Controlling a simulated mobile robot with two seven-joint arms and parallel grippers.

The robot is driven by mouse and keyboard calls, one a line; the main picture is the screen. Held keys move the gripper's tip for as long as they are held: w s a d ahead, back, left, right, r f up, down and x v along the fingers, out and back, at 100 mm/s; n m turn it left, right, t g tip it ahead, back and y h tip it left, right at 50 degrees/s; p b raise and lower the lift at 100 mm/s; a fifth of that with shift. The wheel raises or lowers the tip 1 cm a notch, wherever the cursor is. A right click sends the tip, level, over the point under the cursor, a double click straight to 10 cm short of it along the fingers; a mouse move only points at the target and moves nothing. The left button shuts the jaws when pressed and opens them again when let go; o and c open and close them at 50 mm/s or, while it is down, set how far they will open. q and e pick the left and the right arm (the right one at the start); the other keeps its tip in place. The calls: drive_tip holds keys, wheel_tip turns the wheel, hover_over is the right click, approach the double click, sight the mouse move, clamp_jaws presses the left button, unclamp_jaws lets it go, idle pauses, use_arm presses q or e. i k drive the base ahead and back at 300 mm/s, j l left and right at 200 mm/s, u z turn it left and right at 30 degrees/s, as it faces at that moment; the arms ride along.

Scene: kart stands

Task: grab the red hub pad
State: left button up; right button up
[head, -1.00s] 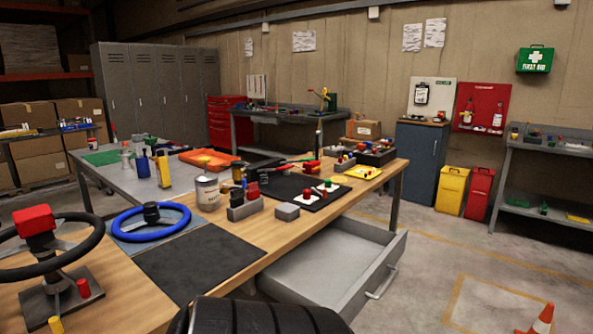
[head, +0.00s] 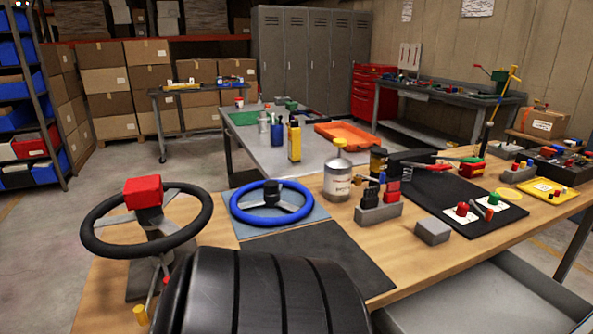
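The red hub pad (head: 143,191) is a red block at the centre of the black steering wheel (head: 99,238), on the left of the workbench. The wheel stands tilted on a dark stand (head: 140,285), and the pad sits on top of its hub. Neither of my grippers is in view, so nothing of mine is seen touching the pad.
A large black grooved, tyre-like shape (head: 255,300) fills the bottom middle and hides part of the bench. A blue steering wheel (head: 240,212) lies on a blue-grey mat. A yellow peg (head: 140,314) stands in front of the stand. An open drawer (head: 440,312) juts out at right.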

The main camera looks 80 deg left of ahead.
sight(147, 191)
drive_tip(key=j+u, duration=0.15)
drive_tip(key=u, duration=1.55)
drive_tip(key=i+l, duration=0.05)
drive_tip(key=l, duration=0.05)
